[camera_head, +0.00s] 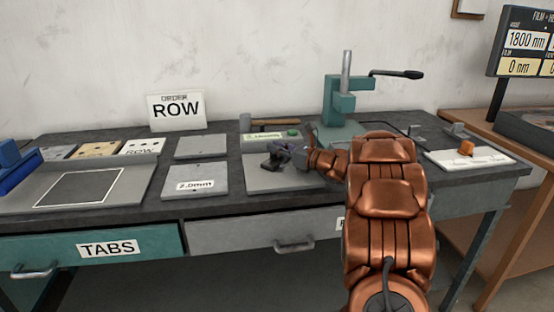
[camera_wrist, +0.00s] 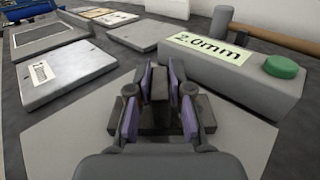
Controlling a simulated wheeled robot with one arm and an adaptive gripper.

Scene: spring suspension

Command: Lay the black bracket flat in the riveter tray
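The black bracket (camera_wrist: 160,84) is between the purple-padded fingers of my gripper (camera_wrist: 160,72) in the wrist view. The pads flank its upright part closely on both sides, and a wider dark part (camera_wrist: 155,119) lies between the fingers. In the head view my gripper (camera_head: 278,157) is low over a pale grey plate (camera_head: 262,182), with the dark bracket (camera_head: 271,164) at its tip. I cannot tell whether the bracket touches the plate. A teal press with a black lever (camera_head: 340,106) stands behind my arm. I cannot tell which surface is the riveter tray.
A grey block with a green button (camera_wrist: 228,77) and a hammer (camera_head: 275,122) lie just behind the gripper. Left are a labelled 2.0mm plate (camera_head: 209,193), another plate (camera_head: 201,146) and a framed tray (camera_head: 124,190). A white board with an orange piece (camera_head: 490,158) lies right.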

